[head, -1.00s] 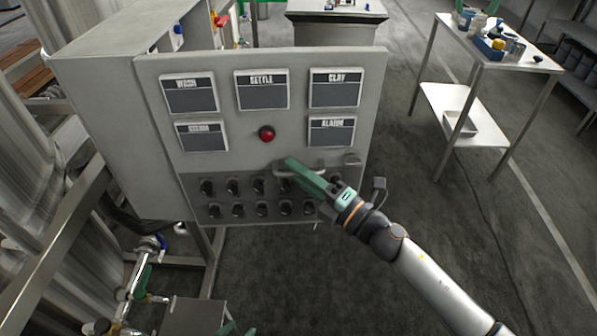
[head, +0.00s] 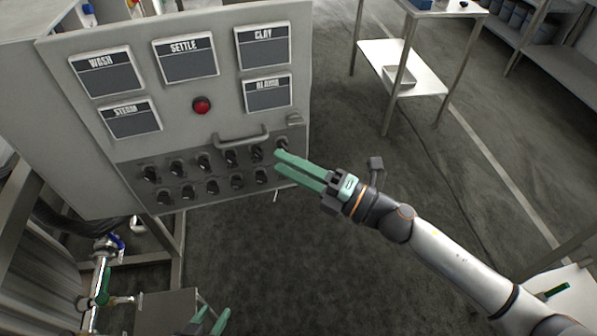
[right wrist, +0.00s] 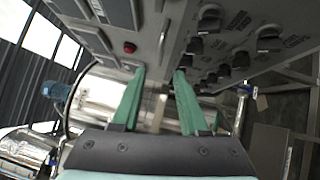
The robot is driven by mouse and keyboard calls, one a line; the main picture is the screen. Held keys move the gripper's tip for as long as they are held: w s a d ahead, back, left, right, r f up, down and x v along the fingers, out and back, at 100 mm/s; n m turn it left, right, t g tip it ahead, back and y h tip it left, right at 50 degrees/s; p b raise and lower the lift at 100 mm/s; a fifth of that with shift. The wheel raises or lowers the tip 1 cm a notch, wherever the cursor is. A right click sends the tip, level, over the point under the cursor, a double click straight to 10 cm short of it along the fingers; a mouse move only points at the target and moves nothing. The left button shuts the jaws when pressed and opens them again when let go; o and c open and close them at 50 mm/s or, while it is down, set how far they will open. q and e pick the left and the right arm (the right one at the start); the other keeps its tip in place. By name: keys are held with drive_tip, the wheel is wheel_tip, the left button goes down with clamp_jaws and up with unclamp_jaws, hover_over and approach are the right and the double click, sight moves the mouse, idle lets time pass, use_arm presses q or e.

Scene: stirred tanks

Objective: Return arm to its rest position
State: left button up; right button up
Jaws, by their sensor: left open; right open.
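My right arm comes in from the lower right in the head view. Its green-fingered right gripper (head: 300,170) is open and empty, just in front of the lower right of the grey control panel (head: 222,122). In the right wrist view the two fingers of this gripper (right wrist: 161,80) stand apart with nothing between them. The panel's knobs and handle lie beyond the fingers. My left gripper (head: 209,320) shows only as green fingertips at the bottom edge of the head view, apart from each other and empty.
The panel carries a red button (head: 202,105), a bar handle (head: 241,140), rows of black knobs (head: 204,163) and labelled plates. A metal table (head: 425,80) with a lower shelf stands at the upper right. Pipes and valves (head: 100,285) are at the lower left. Floor between is clear.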

drive_tip(key=shift+v, duration=1.1)
drive_tip(key=s+d+f+m+t+h, duration=0.1)
drive_tip(key=d+f+m+t+h, duration=0.15)
drive_tip(key=f+m+h, duration=0.4)
drive_tip(key=d+f+m+t+h, duration=0.2)
drive_tip(key=d+f+m, duration=0.2)
drive_tip(key=m, duration=0.6)
drive_tip(key=s+d+f+m+g+h, duration=0.2)
drive_tip(key=s+d+f+m+g, duration=0.1)
drive_tip(key=s+f+m, duration=0.3)
drive_tip(key=s+d+f+m+g+h+p, duration=0.1)
drive_tip(key=s+d+f+m+g+h, duration=0.2)
drive_tip(key=s+f+m, duration=0.3)
drive_tip(key=s+f, duration=0.3)
drive_tip(key=f, duration=0.2)
drive_tip(key=shift+d, duration=0.2)
